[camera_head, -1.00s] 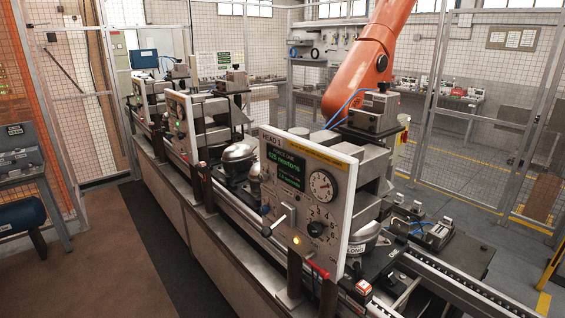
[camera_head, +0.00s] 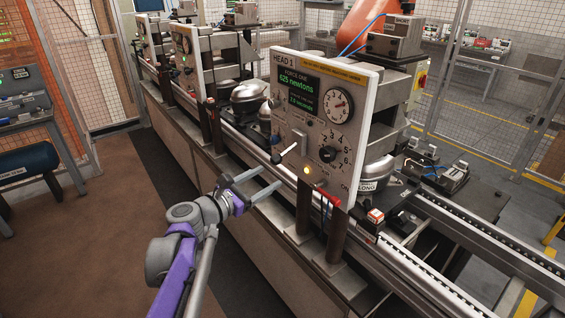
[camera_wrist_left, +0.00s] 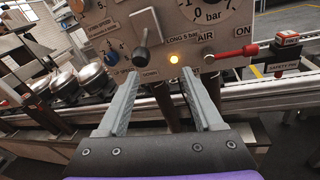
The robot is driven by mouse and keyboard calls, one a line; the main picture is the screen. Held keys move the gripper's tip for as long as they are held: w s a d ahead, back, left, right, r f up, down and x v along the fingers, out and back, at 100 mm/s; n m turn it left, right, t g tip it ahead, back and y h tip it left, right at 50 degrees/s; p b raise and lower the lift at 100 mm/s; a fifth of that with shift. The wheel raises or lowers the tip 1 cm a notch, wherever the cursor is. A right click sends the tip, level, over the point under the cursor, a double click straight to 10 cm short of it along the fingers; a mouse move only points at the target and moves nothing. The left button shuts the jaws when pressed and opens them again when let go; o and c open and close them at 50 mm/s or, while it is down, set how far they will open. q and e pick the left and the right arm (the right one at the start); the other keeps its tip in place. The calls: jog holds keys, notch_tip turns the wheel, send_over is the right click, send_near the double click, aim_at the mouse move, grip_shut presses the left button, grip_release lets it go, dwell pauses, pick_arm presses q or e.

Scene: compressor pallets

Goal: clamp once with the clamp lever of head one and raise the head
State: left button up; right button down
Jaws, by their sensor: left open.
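The head one panel (camera_head: 287,90) is an upright grey plate with a green-lettered display, a dial gauge and a rotary knob. A short lever with a dark ball knob (camera_head: 276,158) sticks out low on its left side. In the left wrist view this lever (camera_wrist_left: 143,55) hangs down and left, with a "DOWN" label below it. My left gripper (camera_head: 268,178) is open and empty, just in front of and below the lever. In the left wrist view its fingertips (camera_wrist_left: 159,80) stand apart below the knob, touching nothing visible. My right gripper is not in view.
A red air lever (camera_head: 327,197) sits at the panel's lower right, and also shows in the left wrist view (camera_wrist_left: 232,53). An amber lamp (camera_head: 307,170) glows beside the clamp lever. Dark posts (camera_head: 303,210) stand below the panel. A rail (camera_head: 470,285) runs along the bench.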

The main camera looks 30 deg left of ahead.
aim_at(283, 155)
pick_arm(q)
jog(key=shift+n+t+y, duration=0.3)
jog(key=shift+n+t, duration=0.2)
jog(key=shift+n, duration=0.4)
jog(key=w, duration=0.7)
jog(key=w+r, duration=0.1)
jog(key=w, duration=0.3)
jog(key=shift+a+p, duration=0.35)
grip_shut()
